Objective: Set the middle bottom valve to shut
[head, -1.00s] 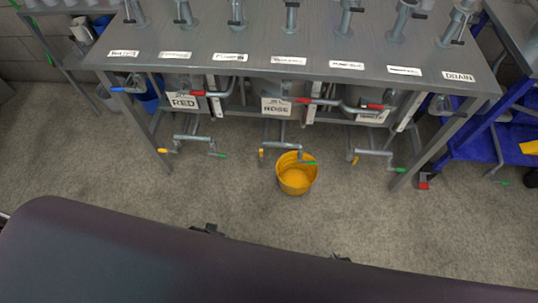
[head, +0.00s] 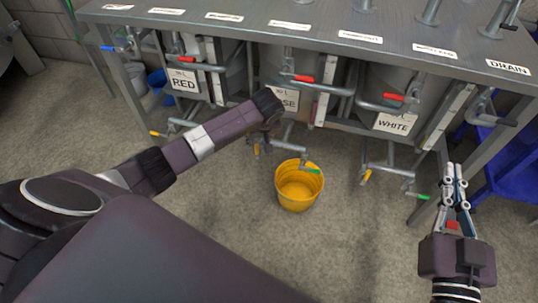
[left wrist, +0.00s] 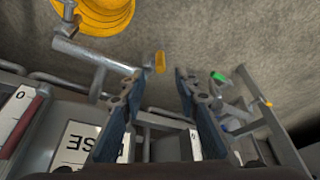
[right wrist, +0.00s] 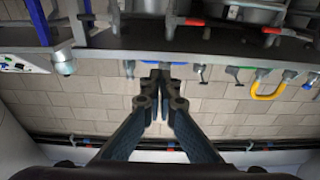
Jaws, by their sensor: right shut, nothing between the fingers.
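Under the ROSE tank in the middle, a low pipe carries a yellow-tipped valve handle (head: 257,149) and a green-tipped handle (head: 312,170) above the bucket. The yellow handle also shows in the left wrist view (left wrist: 160,62), in the space ahead of my spread fingers. My left gripper (left wrist: 156,78) is open and near this handle; I see no contact. In the head view my left arm mostly hides this gripper. My right gripper (head: 454,170) is shut and empty, at the right near the table's leg; it also shows in the right wrist view (right wrist: 160,72).
A yellow bucket (head: 299,190) stands on the floor under the green handle. RED and WHITE tanks flank the middle one, with red-handled pipes (head: 304,79) above. The bench top (head: 300,12) overhangs. The front floor is clear.

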